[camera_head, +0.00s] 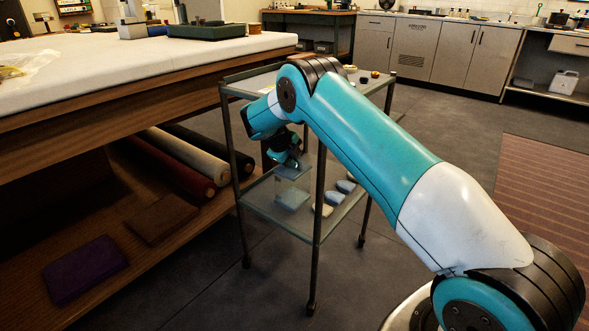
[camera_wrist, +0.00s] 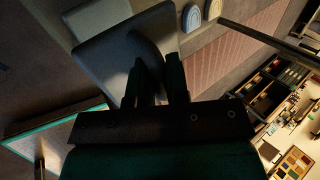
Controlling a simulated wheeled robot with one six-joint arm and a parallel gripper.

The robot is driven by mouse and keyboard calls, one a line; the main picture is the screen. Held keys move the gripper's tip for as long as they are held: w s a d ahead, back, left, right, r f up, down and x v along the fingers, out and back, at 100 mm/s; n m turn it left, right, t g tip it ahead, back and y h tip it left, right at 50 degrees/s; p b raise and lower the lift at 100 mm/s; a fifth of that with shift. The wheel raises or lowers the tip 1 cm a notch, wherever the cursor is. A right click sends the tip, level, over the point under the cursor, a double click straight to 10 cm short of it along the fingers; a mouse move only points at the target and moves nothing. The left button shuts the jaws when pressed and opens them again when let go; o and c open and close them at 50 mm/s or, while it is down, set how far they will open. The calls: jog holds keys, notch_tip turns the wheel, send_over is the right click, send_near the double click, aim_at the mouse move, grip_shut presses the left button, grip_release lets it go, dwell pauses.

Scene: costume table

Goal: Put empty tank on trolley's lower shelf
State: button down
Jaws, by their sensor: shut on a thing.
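The trolley (camera_head: 320,170) stands in the middle of the head view, with an upper shelf and a glassy lower shelf (camera_head: 270,212) between dark legs. My gripper (camera_head: 287,163) reaches between the two shelves. It is shut on the empty tank (camera_head: 292,187), a clear box with a grey-blue top, which it holds upright over the left part of the lower shelf. I cannot tell whether the tank's bottom touches the shelf. In the wrist view the fingers (camera_wrist: 158,82) grip at the tank's grey top (camera_wrist: 112,52). The tank's inside is hard to make out.
Several pale blue and cream rounded pieces (camera_head: 325,210) lie on the lower shelf, right of the tank. Small items (camera_head: 363,79) sit on the upper shelf. A large white-topped table (camera_head: 110,70) with fabric rolls (camera_head: 185,160) beneath stands close on the left. A trolley leg (camera_head: 318,220) stands in front.

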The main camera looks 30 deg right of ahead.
jog(key=shift+w+d+f, duration=0.1)
jog(key=shift+w+d, duration=0.1)
jog(key=shift+d, duration=0.3)
jog(key=shift+f+b, duration=0.45)
jog(key=shift+f, duration=1.35)
jog(key=c, duration=1.1)
grip_release()
jog(key=shift+r, duration=0.15)
jog(key=shift+a+r, duration=0.15)
jog(key=shift+r, duration=0.15)
jog(key=p+v, duration=0.2)
jog(key=v, duration=0.9)
